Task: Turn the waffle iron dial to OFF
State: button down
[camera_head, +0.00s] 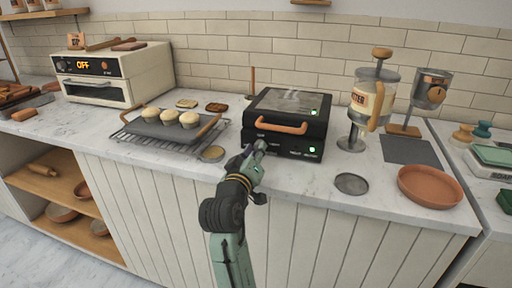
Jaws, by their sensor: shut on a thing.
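The waffle iron (296,112) is a black box with an orange-brown front handle, standing on the marble counter. Green lights glow on its top and on its lower right front. My gripper (259,146) is at the left part of its front panel, below the handle's left end. It is shut on the dial, which my fingers hide, so its setting cannot be read. Small white markings on the panel are too small to read.
An oven (112,75) showing OFF stands at the far left. A cooling rack (150,143) with pastries is left of the iron. A glass dispenser (372,100), a round grey lid (351,184) and a terracotta dish (429,187) are on the right.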

jog(key=n+p, duration=0.3)
jog(key=n, duration=0.2)
jog(key=shift+r+p, duration=0.15)
jog(key=shift+p, duration=0.15)
jog(key=n+p, duration=0.2)
jog(key=n, duration=0.2)
jog(key=shift+n, duration=0.4)
jog(key=n, duration=0.5)
jog(key=shift+a+f, duration=0.1)
jog(key=shift+f, duration=0.1)
jog(key=n, duration=0.5)
jog(key=shift+n+g+h, duration=0.3)
jog(key=shift+n+h, duration=0.1)
jog(key=c, duration=1.3)
grip_release()
jog(key=shift+c, duration=0.2)
jog(key=shift+s, duration=0.1)
jog(key=v, duration=1.1)
jog(key=shift+s, duration=0.35)
